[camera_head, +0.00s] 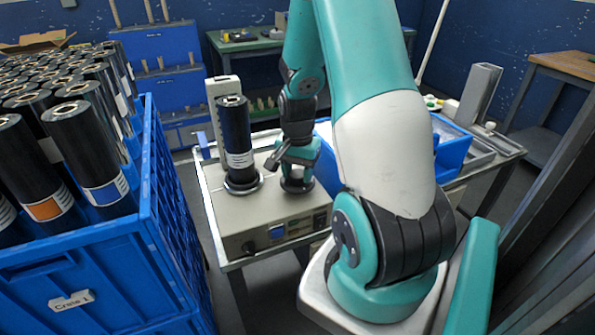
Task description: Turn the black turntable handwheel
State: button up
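The black handwheel (298,186) is a low dark disc on top of the beige wrapper machine (278,212), on its right side. My gripper (294,172) is directly above it and hides much of it. I cannot tell whether they touch or whether the fingers are open or shut. A black film roll (235,135) with a white label stands upright on the round turntable plate (242,184), left of my gripper.
A blue crate (165,225) full of upright black rolls fills the left. A grey upright post (222,92) stands behind the roll. A blue bin (452,147) and grey trays (495,145) lie right of my arm. Benches line the back wall.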

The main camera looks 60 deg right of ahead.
aim_at(298, 173)
jog(key=shift+n, duration=0.4)
jog(key=n+p, duration=0.1)
jog(key=n, duration=0.3)
jog(key=shift+r+n+p, duration=0.1)
jog(key=shift+n+p, duration=0.85)
jog(key=shift+n, duration=1.95)
jog(key=o, duration=0.9)
notch_tip(298, 173, up, 17)
jog(key=shift+r+p, duration=0.15)
jog(key=shift+p, duration=0.3)
